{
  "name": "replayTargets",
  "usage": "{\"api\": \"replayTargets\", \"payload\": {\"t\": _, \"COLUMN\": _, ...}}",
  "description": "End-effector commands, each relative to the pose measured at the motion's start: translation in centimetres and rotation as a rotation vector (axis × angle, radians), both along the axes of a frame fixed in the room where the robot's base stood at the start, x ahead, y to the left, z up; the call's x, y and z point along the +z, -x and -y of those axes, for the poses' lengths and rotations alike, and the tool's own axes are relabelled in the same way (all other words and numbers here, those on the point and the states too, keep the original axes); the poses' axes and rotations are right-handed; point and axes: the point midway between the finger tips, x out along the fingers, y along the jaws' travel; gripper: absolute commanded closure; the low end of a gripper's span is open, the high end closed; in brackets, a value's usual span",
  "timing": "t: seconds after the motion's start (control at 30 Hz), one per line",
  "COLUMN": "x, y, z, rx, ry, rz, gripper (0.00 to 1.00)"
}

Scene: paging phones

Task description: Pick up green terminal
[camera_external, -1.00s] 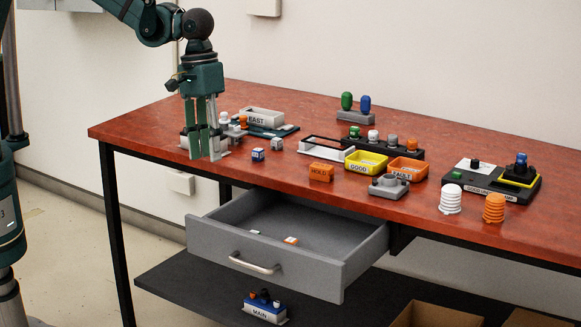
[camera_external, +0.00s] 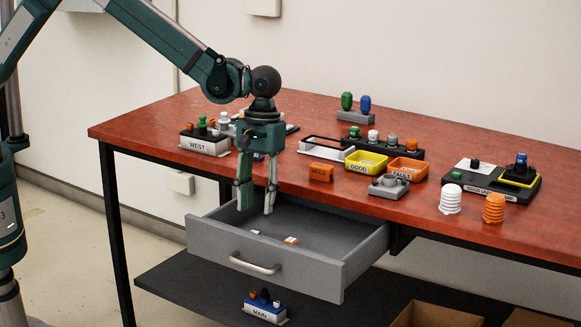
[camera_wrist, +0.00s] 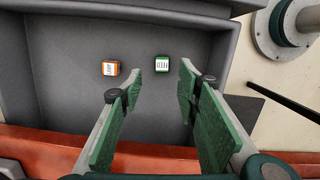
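A small green block with a white labelled face (camera_wrist: 162,63), which looks like the green terminal, lies on the floor of the open grey drawer (camera_wrist: 75,100) in the wrist view. In the external view it is a tiny pale spot (camera_external: 255,232) in the drawer (camera_external: 345,262), its colour hard to tell. My gripper (camera_external: 255,209) hangs over the drawer, fingers pointing down. In the wrist view my gripper (camera_wrist: 159,85) is open and empty, with the green block seen between and just beyond its fingertips, apart from them.
An orange block (camera_wrist: 110,68) lies left of the green one in the wrist view. The drawer walls surround both. On the red table (camera_external: 150,120) are the WEST box (camera_external: 205,144), HOLD block (camera_external: 321,172) and yellow GOOD tray (camera_external: 365,165).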

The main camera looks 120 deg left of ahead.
Motion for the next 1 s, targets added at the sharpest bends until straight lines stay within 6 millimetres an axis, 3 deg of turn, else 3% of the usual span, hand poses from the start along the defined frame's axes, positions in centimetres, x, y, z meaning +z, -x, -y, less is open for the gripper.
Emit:
{"api": "replayTargets", "payload": {"t": 0.43, "x": -0.4, "y": -0.1, "z": -0.1, "rx": 0.005, "ry": 0.001, "rz": -0.002, "gripper": 0.67}}
{"api": "replayTargets", "payload": {"t": 0.73, "x": -2.6, "y": -0.1, "z": 0.2, "rx": 0.005, "ry": 0.001, "rz": -0.002, "gripper": 0.67}}
{"api": "replayTargets", "payload": {"t": 1.0, "x": -2.8, "y": -0.1, "z": 0.3, "rx": 0.005, "ry": 0.001, "rz": -0.002, "gripper": 0.67}}
